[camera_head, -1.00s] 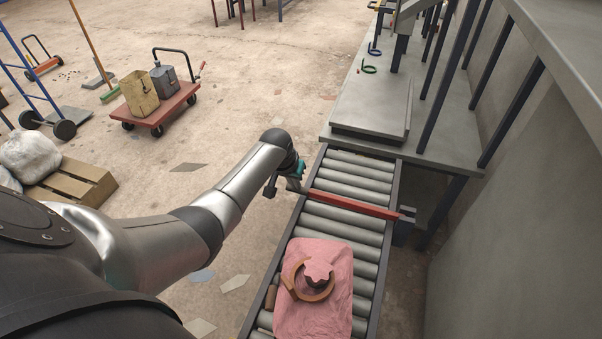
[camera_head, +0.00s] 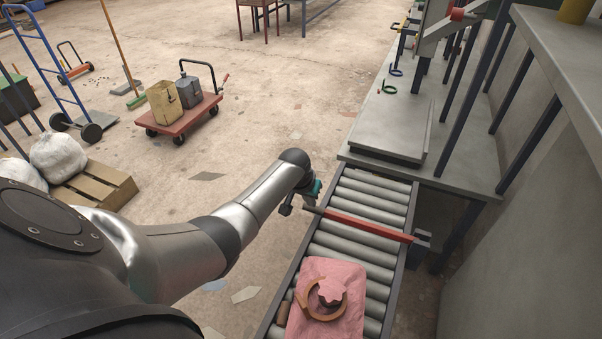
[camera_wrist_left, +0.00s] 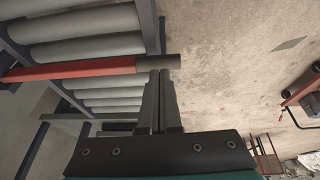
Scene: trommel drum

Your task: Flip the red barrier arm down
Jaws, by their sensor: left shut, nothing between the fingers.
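The red barrier arm (camera_head: 365,225) spans the roller conveyor (camera_head: 372,198) crosswise, looking near level. Its dark grey free end reaches past the left rail, and its other end meets a dark mount (camera_head: 422,240) at the right rail. My left gripper (camera_head: 310,203) is beside that free end. In the left wrist view the gripper (camera_wrist_left: 160,74) is shut and empty, its fingertips close against the grey end of the red arm (camera_wrist_left: 80,69). I cannot tell whether they touch, or how high the arm sits above the rollers. My right gripper is not in view.
A pink lump with a brown ring (camera_head: 322,305) lies on the near rollers. A grey table (camera_head: 460,165) stands beyond the conveyor, and a wall closes off the right. Open floor lies left of the conveyor, with a red cart (camera_head: 188,120) farther off.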

